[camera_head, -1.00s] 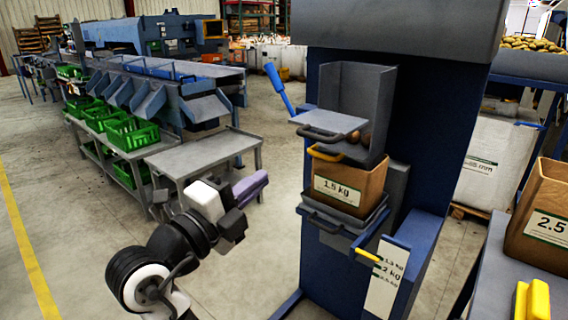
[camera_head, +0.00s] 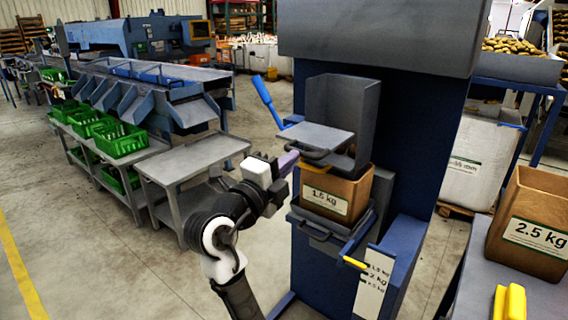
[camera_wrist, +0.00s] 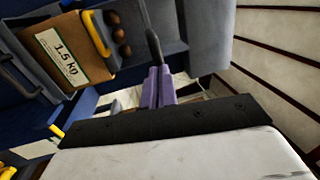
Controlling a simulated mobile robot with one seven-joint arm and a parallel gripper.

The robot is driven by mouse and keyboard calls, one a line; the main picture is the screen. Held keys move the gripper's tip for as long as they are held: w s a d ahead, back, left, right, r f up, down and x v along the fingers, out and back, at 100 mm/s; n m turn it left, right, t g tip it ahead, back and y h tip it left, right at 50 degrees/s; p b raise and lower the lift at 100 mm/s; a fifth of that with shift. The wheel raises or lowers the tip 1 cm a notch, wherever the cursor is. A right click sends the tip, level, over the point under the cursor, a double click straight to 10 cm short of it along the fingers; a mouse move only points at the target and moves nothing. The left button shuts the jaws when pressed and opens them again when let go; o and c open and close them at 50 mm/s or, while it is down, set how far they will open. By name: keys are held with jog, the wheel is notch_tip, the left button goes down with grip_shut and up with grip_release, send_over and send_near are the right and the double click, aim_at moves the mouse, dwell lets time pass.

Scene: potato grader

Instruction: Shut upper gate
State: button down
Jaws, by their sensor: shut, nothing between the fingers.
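My gripper (camera_head: 290,160) has purple fingers, pressed together and empty, just left of and slightly below that handle. In the wrist view the fingertips (camera_wrist: 158,72) point at the dark handle (camera_wrist: 152,43); I cannot tell whether they touch. The grey gate panel (camera_wrist: 205,38) appears beyond the fingers there.
Below the gate stands a brown 1.5 kg bag (camera_head: 340,194) with a yellow handle (camera_head: 316,168) above it; several potatoes (camera_wrist: 118,36) show beside that handle. A lower dark handle (camera_head: 312,229) juts out beneath. A blue lever (camera_head: 267,101) rises left of the hopper. A grey table (camera_head: 195,160) stands left.

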aim_at(321, 138)
jog(key=b+x, duration=0.1)
jog(key=x, duration=0.2)
jog(key=f+b+x, duration=0.1)
jog(key=b+x, duration=0.1)
jog(key=x, duration=0.2)
jog(key=f+b+x, duration=0.1)
jog(key=x, duration=0.3)
jog(key=shift+w+d, duration=0.25)
jog(key=shift+d, duration=0.05)
jog(key=shift+w+d+r, duration=0.1)
jog(key=shift+w+d, duration=0.05)
jog(key=shift+w, duration=0.05)
jog(key=shift+r, duration=0.2)
jog(key=shift+s, duration=0.1)
